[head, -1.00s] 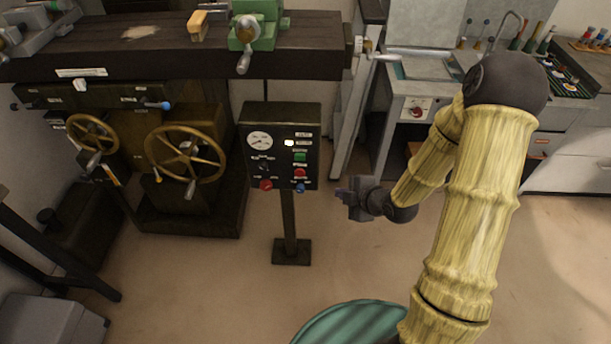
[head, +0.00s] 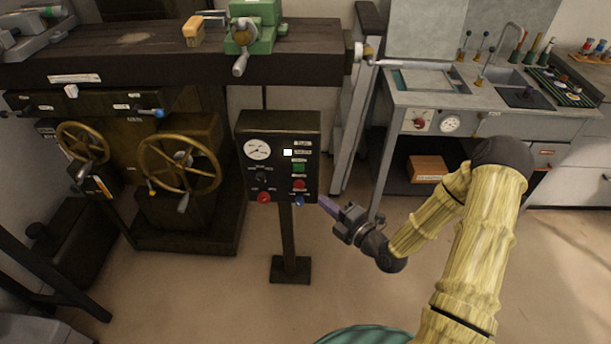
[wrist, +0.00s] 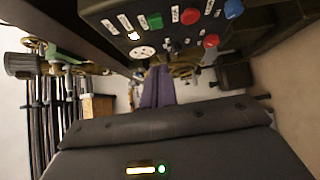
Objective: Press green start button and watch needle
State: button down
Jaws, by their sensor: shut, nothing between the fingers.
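A dark control box (head: 275,192) stands on a post on the floor, in the middle of the head view. On its face are a green button (head: 299,168), a red button (head: 299,185) below it and a round white gauge (head: 257,149) at upper left. The needle is too small to read surely. My gripper (head: 328,206) is shut and empty, just right of the box's lower right corner, its purple fingers pointing at the box. In the wrist view the fingers (wrist: 158,88) are together below the panel, apart from the green button (wrist: 155,21).
A lit white lamp (head: 287,152) sits beside the gauge. A blue knob (head: 300,201) and a red knob (head: 263,197) are along the box's bottom. A dark bench with brass handwheels (head: 180,163) stands left; a grey sink bench (head: 440,92) stands right. Floor before the post is clear.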

aim_at(295, 169)
jog(key=shift+w+d+p+x, duration=0.2)
jog(key=shift+w+d+x, duration=0.1)
jog(key=shift+x, duration=1.65)
jog(key=shift+w+d+p+x, duration=0.2)
jog(key=shift+w+d+x, duration=0.1)
jog(key=shift+x, duration=1.65)
jog(key=shift+w+d+p+x, duration=0.2)
jog(key=shift+d+x, duration=0.05)
jog(key=shift+x, duration=1.7)
